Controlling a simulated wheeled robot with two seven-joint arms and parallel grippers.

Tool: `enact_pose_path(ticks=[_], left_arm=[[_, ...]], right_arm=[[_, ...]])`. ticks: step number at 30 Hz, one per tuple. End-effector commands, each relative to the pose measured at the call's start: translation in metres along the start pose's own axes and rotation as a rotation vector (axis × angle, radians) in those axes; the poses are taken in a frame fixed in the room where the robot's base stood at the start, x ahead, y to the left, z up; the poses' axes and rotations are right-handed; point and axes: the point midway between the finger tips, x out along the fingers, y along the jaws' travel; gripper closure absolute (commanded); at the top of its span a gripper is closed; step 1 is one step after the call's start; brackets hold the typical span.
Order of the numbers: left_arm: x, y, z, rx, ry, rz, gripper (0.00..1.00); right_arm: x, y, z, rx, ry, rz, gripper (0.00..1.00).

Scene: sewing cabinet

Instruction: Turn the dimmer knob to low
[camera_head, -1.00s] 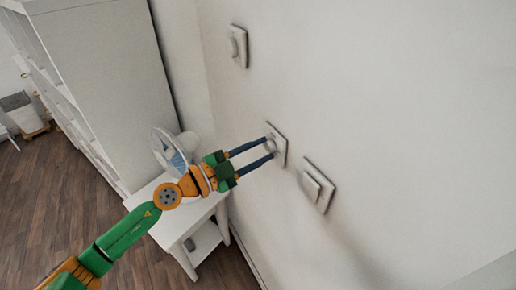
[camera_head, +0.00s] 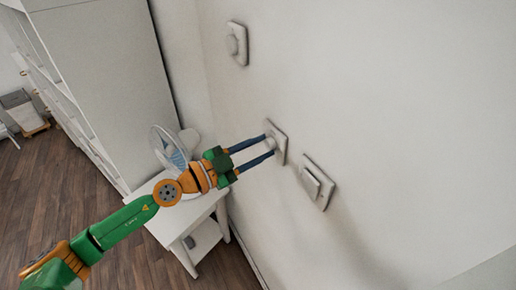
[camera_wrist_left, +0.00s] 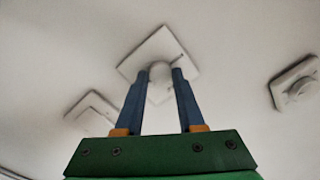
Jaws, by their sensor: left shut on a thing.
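The dimmer knob (camera_wrist_left: 159,84) is a pale round knob on a square white wall plate (camera_wrist_left: 158,50). In the head view the knob (camera_head: 268,145) shows between my fingertips, in front of its plate (camera_head: 280,137). My left gripper (camera_head: 270,146) is shut on the knob, with one blue finger on each side. In the left wrist view the gripper (camera_wrist_left: 159,75) points straight at the plate, which looks turned like a diamond. A small dark mark shows near the plate's right corner. The fingers partly hide the knob. My right gripper is out of view.
A flat switch (camera_head: 317,185) is on the wall to the lower right, close to the gripper. Another wall plate with a round knob (camera_head: 233,46) is higher up. A small white table (camera_head: 190,222) with a fan (camera_head: 170,150) stands below the arm, beside a tall white cabinet (camera_head: 108,80).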

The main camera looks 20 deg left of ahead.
Motion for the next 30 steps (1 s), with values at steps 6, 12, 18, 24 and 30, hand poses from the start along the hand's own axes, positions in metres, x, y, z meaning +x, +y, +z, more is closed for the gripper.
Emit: enact_pose_path(ticks=[6,12,18,24,30], left_arm=[[0.000,-0.001,-0.001,0.001,0.001,-0.001,0.32],[0.000,0.000,0.000,0.001,0.001,-0.001,0.32],[-0.023,0.005,0.007,0.004,-0.005,0.003,0.32],[-0.055,0.004,0.007,-0.003,-0.004,0.000,0.32],[-0.068,0.002,0.003,-0.002,-0.002,0.001,0.32]], right_arm=[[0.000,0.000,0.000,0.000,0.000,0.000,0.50],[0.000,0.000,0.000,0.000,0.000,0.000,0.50],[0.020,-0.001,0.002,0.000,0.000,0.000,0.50],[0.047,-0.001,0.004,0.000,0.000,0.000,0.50],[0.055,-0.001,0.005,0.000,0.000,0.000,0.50]])
